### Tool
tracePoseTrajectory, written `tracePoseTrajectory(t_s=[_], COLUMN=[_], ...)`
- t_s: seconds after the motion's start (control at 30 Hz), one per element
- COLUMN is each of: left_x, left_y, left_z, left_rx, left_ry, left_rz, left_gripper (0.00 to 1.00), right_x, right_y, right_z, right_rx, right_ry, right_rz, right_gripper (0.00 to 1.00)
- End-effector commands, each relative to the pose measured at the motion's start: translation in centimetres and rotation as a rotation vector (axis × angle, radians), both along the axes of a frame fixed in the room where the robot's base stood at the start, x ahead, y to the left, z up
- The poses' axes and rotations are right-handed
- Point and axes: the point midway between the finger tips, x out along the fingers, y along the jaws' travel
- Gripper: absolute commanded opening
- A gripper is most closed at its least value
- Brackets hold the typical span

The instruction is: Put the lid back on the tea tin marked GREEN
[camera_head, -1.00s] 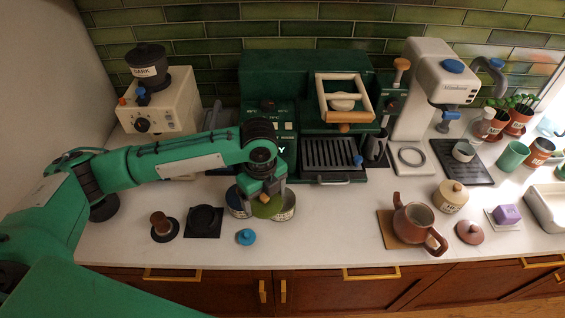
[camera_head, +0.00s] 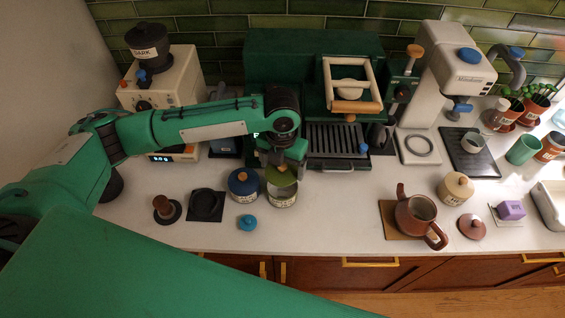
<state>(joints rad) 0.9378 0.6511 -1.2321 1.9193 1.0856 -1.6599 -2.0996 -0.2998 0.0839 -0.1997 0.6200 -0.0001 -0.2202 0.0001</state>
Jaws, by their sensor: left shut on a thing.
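My left gripper (camera_head: 282,163) is shut on a green lid (camera_head: 281,178). The lid is tilted and held at the back of the rim of a pale tin (camera_head: 282,198) with a light label. I cannot tell whether lid and tin touch, and the label is too small to read. My right gripper is not in view.
A small blue knobbed piece (camera_head: 247,223) lies in front of the tins. A black square mat (camera_head: 206,205) and a tamper-like piece (camera_head: 163,208) are to the left. The coffee machine (camera_head: 310,75) stands behind. Counter between tins and teapot (camera_head: 417,215) is clear.

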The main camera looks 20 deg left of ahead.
Motion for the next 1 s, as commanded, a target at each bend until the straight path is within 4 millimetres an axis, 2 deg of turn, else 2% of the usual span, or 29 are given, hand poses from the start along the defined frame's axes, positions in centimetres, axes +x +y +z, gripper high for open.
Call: tracePoseTrajectory(t_s=[0.4,0.7,1.0], left_x=[0.0,0.0,0.0], left_y=[0.0,0.0,0.0], left_z=[-4.0,-5.6,-5.7], left_rx=[0.000,0.000,0.000], left_ry=[0.000,0.000,0.000], left_rz=[0.002,0.002,0.002], left_gripper=[0.61,0.61,0.61], right_x=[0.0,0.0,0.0], right_y=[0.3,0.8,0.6], right_z=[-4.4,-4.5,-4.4], right_rx=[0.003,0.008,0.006], right_ry=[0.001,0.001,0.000], right_rz=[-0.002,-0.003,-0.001], right_gripper=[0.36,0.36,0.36])
